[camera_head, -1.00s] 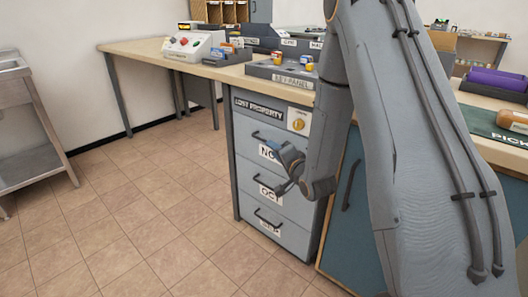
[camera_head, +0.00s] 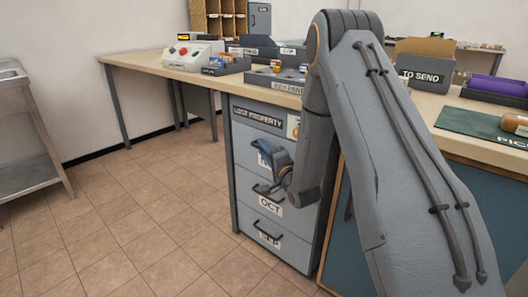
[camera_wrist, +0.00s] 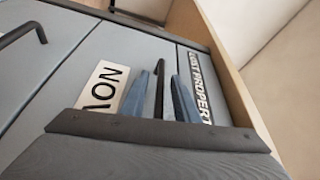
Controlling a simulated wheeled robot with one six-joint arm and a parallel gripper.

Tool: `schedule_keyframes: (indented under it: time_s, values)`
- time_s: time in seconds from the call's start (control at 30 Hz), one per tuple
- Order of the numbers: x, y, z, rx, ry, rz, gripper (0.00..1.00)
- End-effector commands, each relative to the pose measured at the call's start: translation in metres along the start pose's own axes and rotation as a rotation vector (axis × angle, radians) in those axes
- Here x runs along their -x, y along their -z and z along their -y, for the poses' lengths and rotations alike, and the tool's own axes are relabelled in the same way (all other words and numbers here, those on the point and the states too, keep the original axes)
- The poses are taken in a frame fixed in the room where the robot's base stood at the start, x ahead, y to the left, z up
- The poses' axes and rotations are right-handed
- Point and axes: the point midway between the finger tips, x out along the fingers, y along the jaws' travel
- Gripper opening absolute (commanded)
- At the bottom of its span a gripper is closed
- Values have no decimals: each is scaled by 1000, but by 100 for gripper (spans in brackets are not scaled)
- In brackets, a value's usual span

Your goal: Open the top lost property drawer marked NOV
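The top drawer front, grey with a white NOV label, shows large in the wrist view (camera_wrist: 70,75) and looks shut. In the head view its label (camera_head: 264,157) is partly hidden behind my gripper. My gripper (camera_head: 268,152) is at that drawer front. In the wrist view the two blue-grey fingers (camera_wrist: 161,85) are apart, with the black NOV handle (camera_wrist: 159,92) showing between them. A gap shows on each side of the handle. I cannot tell how deep the handle sits between the fingers.
The OCT drawer (camera_head: 246,186) and the SEP drawer (camera_head: 244,221) lie below, each with a black handle. The LOST PROPERTY plate (camera_head: 257,117) is above. The tiled floor (camera_head: 150,220) left of the cabinet is clear.

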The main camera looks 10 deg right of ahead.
Motion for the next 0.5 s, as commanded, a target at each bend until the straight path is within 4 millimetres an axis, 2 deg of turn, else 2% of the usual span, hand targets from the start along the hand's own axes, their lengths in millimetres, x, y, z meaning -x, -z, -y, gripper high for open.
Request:
schedule_keyframes:
  time_s: [0.3,0.47,0.5]
  values:
    - [-3,0,0,0,0,0,28]
    - [-3,0,0,0,0,0,1]
    - [-3,0,0,0,0,0,0]
